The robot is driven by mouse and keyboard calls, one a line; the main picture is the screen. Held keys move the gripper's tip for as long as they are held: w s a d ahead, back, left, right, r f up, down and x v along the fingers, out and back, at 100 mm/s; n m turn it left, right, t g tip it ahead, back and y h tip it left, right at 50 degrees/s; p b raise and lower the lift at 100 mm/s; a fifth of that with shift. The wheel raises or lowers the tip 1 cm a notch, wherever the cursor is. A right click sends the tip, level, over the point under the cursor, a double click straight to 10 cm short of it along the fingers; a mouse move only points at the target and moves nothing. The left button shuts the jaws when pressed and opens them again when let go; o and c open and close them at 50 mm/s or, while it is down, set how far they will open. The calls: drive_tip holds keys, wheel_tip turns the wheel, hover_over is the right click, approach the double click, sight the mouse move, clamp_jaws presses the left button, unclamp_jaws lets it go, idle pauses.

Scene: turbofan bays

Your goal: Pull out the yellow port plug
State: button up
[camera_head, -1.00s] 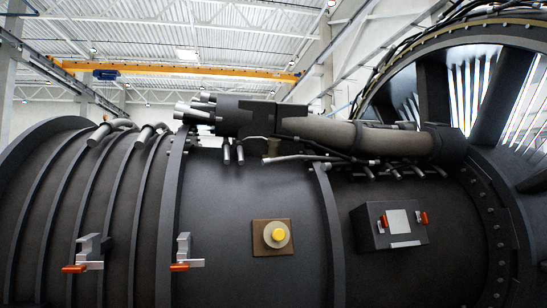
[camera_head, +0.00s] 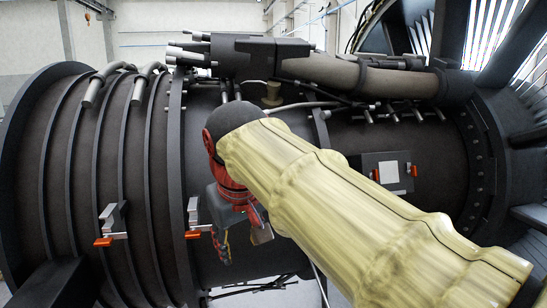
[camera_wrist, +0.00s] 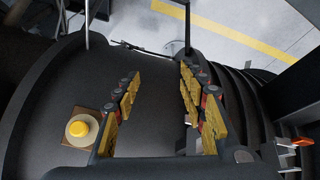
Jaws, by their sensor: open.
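The yellow port plug (camera_wrist: 78,129) sits on a pale round collar on a brown square plate (camera_wrist: 70,141), at the lower left of the wrist view. The plate is on the dark curved engine casing (camera_wrist: 50,80). My gripper (camera_wrist: 160,80) is open, with nothing between its fingers. The plug lies to the left of the left finger, apart from it and outside the jaws. In the head view my gripper (camera_head: 242,244) hangs in front of the casing, and my arm and gripper hide the plug.
Two latches with orange handles, one left (camera_head: 112,224) and one nearer my gripper (camera_head: 197,219), stand out from the casing. A dark box with a white label (camera_head: 388,172) is on the right. Pipes (camera_head: 350,76) run along the top. Floor with a yellow stripe (camera_wrist: 235,32) shows beyond the casing.

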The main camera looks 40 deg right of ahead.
drive_tip(key=w+d+r+m+g+h, duration=0.2)
drive_tip(key=w+d+r+m, duration=0.1)
drive_tip(key=d+r, duration=0.85)
drive_tip(key=x, duration=0.7)
drive_tip(key=shift+p, duration=0.35)
drive_tip(key=shift+d, duration=0.15)
drive_tip(key=shift+c, duration=1.4)
drive_tip(key=c, duration=0.7)
clamp_jaws()
